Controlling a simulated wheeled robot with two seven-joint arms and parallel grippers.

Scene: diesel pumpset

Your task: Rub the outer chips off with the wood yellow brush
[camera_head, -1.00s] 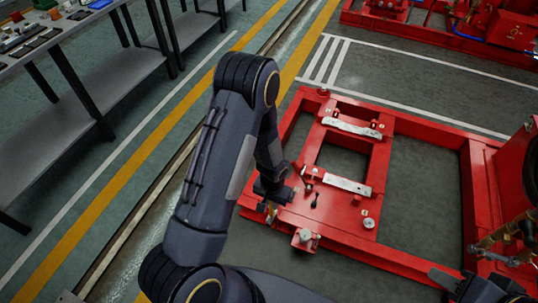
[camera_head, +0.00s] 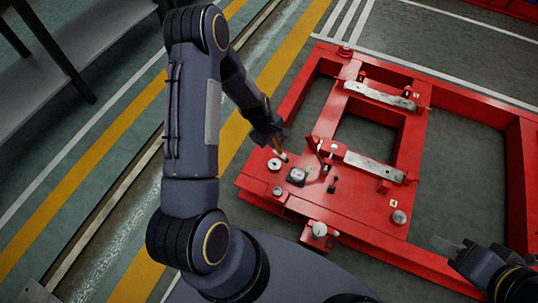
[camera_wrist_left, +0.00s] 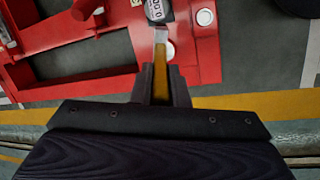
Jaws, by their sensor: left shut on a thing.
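My left gripper (camera_head: 272,139) is shut on the wooden yellow brush (camera_head: 278,148). The brush's yellow handle (camera_wrist_left: 161,80) stands between the fingers in the left wrist view, with its grey-white end (camera_wrist_left: 161,36) pointing away from the gripper. In the head view that end is near a round white-topped fitting on the red frame (camera_head: 262,193); I cannot tell whether it touches. A dark device with a pale face (camera_head: 297,176) sits just right of the brush. My right gripper (camera_head: 455,245) is at the lower right, and its jaw opening is unclear. I cannot make out the chips.
The red frame carries two pale metal plates (camera_head: 380,95), several bolts and a small black part (camera_head: 333,185). A thin upright red-and-dark part (camera_head: 319,152) stands near the device. Green floor with yellow lines lies left. A grey table (camera_head: 62,62) stands at the upper left.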

